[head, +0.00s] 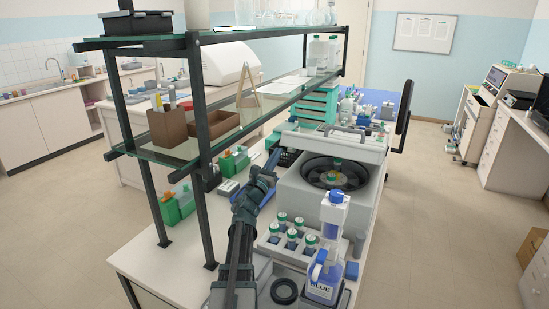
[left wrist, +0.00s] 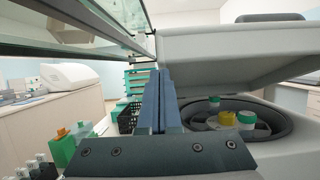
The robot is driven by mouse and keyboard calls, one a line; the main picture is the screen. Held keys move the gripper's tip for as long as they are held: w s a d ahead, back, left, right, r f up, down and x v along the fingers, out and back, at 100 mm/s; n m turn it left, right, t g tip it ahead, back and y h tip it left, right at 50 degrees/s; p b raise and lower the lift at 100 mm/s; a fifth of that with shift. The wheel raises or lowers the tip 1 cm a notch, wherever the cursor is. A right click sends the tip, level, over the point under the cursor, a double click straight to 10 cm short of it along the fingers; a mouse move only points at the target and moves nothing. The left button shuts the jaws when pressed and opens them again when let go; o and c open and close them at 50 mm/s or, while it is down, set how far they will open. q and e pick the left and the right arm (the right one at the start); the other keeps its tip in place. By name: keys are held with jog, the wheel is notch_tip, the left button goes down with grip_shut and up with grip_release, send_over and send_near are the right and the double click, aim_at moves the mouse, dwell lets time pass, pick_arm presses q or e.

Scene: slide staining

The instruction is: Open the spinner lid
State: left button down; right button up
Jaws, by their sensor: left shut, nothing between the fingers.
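The spinner (head: 315,205) is a pale grey box on the bench in the head view. Its round dark bowl (head: 314,178) is exposed, with green- and yellow-capped containers inside. The spinner lid (head: 345,147) stands raised at the back of the box. In the left wrist view the lid (left wrist: 235,60) slants above the bowl (left wrist: 275,118), with a clear gap between them. My left gripper (head: 272,163) is beside the spinner's left side. Its blue fingers (left wrist: 161,85) are shut and empty, close to the lid's left edge; I cannot tell whether they touch it. My right gripper is not in view.
A shelf rack (head: 203,110) with glass shelves stands left of my arm. A rack of green-capped bottles (head: 270,238) and a blue-labelled bottle (head: 323,285) stand in front of the spinner. Green containers (head: 178,206) are at the left; teal drawers (head: 318,103) are behind.

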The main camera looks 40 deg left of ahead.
pick_arm(q)
jog(key=shift+r, duration=0.1)
dwell(0.3)
jog(key=w+r+p, duration=0.1)
jog(key=r+p, duration=0.2)
jog(key=w+r+p, duration=0.1)
jog(key=r+p, duration=0.5)
jog(key=shift+w+a+r, duration=0.15)
jog(key=shift+w+a, duration=0.2)
jog(key=shift+w, duration=0.05)
jog(key=w+a+r+p, duration=0.2)
jog(key=w+r+p, duration=0.6)
jog(key=w+p, duration=0.1)
jog(key=w+a+r+p, duration=0.2)
jog(key=w+r+p, duration=0.7)
jog(key=w, duration=0.1)
jog(key=shift+a+r, duration=0.25)
jog(key=shift+a, duration=0.05)
